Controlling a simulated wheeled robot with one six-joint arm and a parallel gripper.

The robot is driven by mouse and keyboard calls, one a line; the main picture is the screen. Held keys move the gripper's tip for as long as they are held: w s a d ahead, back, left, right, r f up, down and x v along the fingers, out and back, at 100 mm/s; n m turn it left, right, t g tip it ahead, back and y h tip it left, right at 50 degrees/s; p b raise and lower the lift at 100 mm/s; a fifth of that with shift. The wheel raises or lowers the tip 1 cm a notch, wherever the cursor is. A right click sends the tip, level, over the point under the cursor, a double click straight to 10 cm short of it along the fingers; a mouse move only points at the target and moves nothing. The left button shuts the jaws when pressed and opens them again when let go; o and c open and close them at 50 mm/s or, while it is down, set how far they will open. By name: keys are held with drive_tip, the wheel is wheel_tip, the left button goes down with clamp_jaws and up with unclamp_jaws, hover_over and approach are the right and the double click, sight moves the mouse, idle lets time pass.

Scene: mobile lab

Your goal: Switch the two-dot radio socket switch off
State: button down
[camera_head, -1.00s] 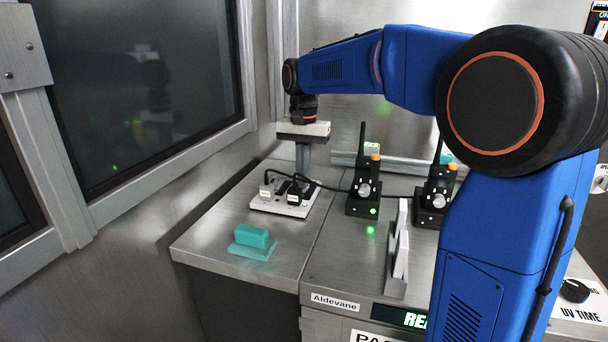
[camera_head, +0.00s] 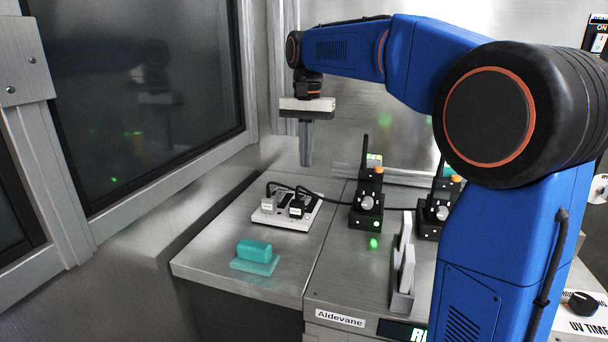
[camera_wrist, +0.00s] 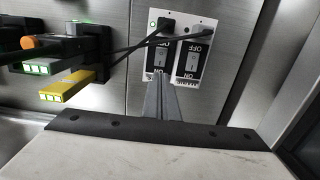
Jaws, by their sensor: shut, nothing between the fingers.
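The white socket plate (camera_head: 285,216) lies on the steel bench with two plugs and black cables in it. A small green ring shows at the plate's upper left. I cannot make out dot marks or which way each rocker is tipped. My gripper (camera_head: 306,164) is shut and empty, pointing down above the plate, clear of it. Its fingers cover part of the plate's lower edge in the wrist view.
Two black radios (camera_head: 367,205) (camera_head: 434,212) with antennas stand right of the socket. A teal block on a base (camera_head: 254,256) sits near the front edge. A holder with white panels (camera_head: 403,272) stands front right. A window wall borders the left.

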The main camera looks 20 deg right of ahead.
drive_tip(key=shift+w+d+r, duration=0.1)
drive_tip(key=shift+w+r, duration=0.05)
drive_tip(key=shift+r, duration=0.7)
drive_tip(key=shift+w+d+r, duration=0.1)
drive_tip(key=shift+r, duration=0.8)
drive_tip(key=shift+w+d+r, duration=0.1)
drive_tip(key=shift+w+r, duration=0.05)
drive_tip(key=shift+r, duration=0.7)
